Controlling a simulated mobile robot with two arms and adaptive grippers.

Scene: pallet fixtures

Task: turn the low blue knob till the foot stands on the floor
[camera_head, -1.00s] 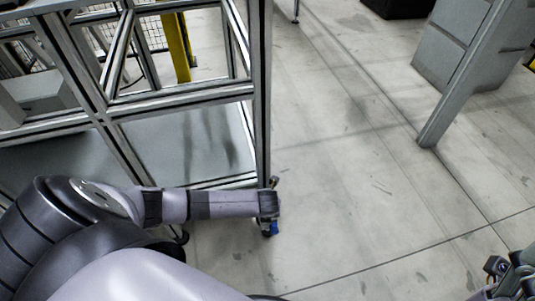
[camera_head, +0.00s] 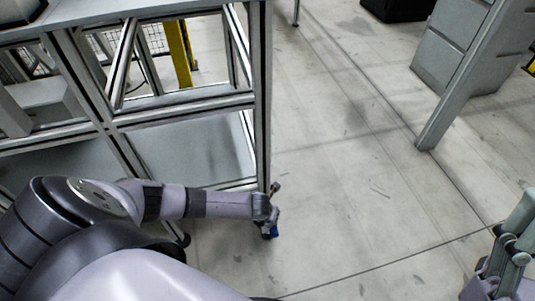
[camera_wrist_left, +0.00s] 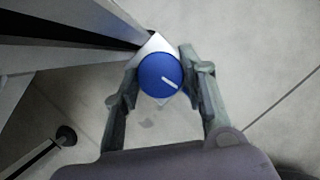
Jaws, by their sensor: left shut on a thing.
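The low blue knob (camera_wrist_left: 160,75) is round with a white line on its face, and sits at the bottom of a frame post. In the left wrist view my left gripper (camera_wrist_left: 158,82) has one finger on each side of the knob and is shut on it. In the head view the left gripper (camera_head: 268,213) is low at the foot of the post (camera_head: 262,130), with a bit of blue knob (camera_head: 272,231) showing under it. The foot under the knob is hidden, so I cannot tell whether it touches the floor. My right gripper (camera_head: 510,245) is at the right edge, partly cut off.
The aluminium frame (camera_head: 180,103) with a lower panel (camera_head: 195,145) stands on the left. A dark caster or foot (camera_wrist_left: 66,135) shows in the wrist view. A grey cabinet (camera_head: 450,45) and a slanted post (camera_head: 460,95) are at the right. The floor (camera_head: 350,180) between is clear.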

